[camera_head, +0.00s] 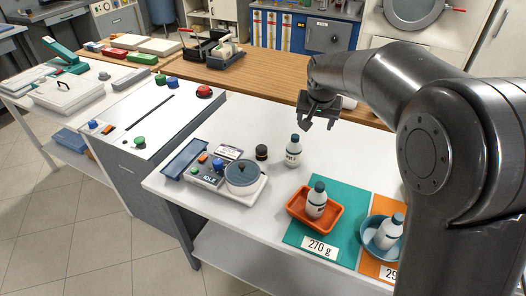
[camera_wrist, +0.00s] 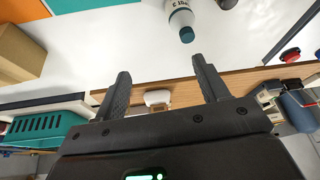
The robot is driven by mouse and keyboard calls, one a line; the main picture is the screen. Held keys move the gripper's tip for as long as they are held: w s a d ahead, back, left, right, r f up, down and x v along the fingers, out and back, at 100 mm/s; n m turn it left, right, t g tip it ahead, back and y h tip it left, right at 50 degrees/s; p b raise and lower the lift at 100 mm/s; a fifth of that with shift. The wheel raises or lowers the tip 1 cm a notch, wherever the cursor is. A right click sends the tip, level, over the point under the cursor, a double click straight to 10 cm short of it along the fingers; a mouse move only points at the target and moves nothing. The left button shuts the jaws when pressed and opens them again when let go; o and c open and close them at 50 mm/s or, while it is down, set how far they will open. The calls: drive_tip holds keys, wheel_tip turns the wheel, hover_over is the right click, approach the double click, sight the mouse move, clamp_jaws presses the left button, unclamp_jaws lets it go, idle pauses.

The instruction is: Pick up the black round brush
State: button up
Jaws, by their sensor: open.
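A small black round object (camera_head: 261,152), which looks like the black round brush, stands on the white table left of a white bottle with a dark cap (camera_head: 293,152). In the wrist view a dark object (camera_wrist: 227,4), likely the same one, is cut off by the top edge, beside the bottle (camera_wrist: 181,17). My gripper (camera_head: 318,124) is open and empty above the table, up and to the right of the black object. Its two fingers (camera_wrist: 160,72) are spread in the wrist view, with nothing between them but background.
An orange tray (camera_head: 330,219) with a bottle sits on a teal mat (camera_head: 298,234). A blue bowl (camera_head: 369,238) holds another bottle. A wooden counter (camera_head: 262,79) runs behind the white table.

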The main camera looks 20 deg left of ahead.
drive_tip(key=n, duration=0.1)
approach(261, 148)
drive_tip(key=x, duration=0.5)
drive_tip(key=shift+w+a+r, duration=0.1)
drive_tip(key=shift+w+a, duration=0.05)
drive_tip(key=shift+x, duration=3.05)
drive_tip(key=c, duration=1.1)
